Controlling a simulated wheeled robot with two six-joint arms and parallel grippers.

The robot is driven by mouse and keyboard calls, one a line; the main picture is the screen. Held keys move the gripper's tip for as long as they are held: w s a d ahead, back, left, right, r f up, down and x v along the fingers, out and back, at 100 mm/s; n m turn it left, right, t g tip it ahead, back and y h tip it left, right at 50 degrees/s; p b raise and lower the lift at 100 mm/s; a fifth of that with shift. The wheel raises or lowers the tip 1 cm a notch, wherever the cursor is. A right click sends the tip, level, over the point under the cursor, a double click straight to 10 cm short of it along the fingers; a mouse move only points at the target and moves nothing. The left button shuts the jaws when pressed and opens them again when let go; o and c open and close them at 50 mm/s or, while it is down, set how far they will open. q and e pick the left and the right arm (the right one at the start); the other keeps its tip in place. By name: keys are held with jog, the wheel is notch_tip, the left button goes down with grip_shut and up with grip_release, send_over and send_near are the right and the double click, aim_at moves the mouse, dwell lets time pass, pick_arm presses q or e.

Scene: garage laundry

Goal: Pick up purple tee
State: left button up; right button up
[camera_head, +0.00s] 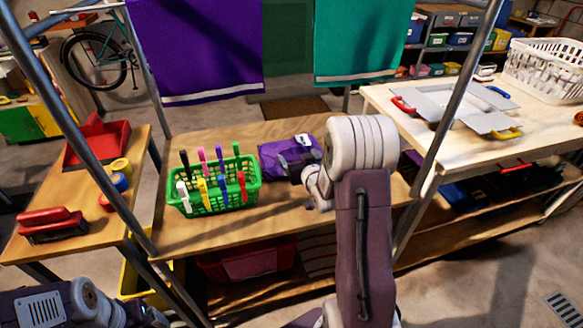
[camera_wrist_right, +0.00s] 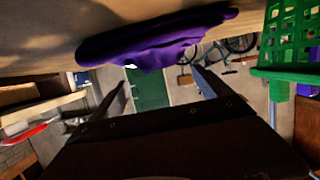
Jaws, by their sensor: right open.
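The purple tee (camera_head: 277,158) lies folded in a flat bundle on the wooden table, right of the green basket, with a small white mark on top. My right gripper (camera_head: 297,163) is at its right side, partly hidden by my own wrist. In the right wrist view the tee (camera_wrist_right: 160,38) is at the top, in front of the open fingers (camera_wrist_right: 162,88), and nothing is between them. I cannot tell whether a finger touches the tee. Part of my left arm shows at the bottom left of the head view; its fingers are out of view.
The green basket (camera_head: 213,207) with several coloured clips stands close left of the tee. A purple cloth (camera_head: 200,45) and a teal cloth (camera_head: 362,40) hang behind, between metal posts. A red tray (camera_head: 98,141) is on the left table. A white basket (camera_head: 548,68) is on the right table.

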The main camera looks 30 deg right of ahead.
aim_at(292, 147)
jog(key=shift+w+r+p, duration=0.2)
jog(key=shift+r+p, duration=0.05)
jog(key=shift+p, duration=0.05)
jog(key=x, duration=0.2)
jog(key=shift+w+f, duration=0.25)
jog(key=x, duration=0.6)
jog(key=shift+w+f, duration=0.1)
jog(key=c, duration=1.6)
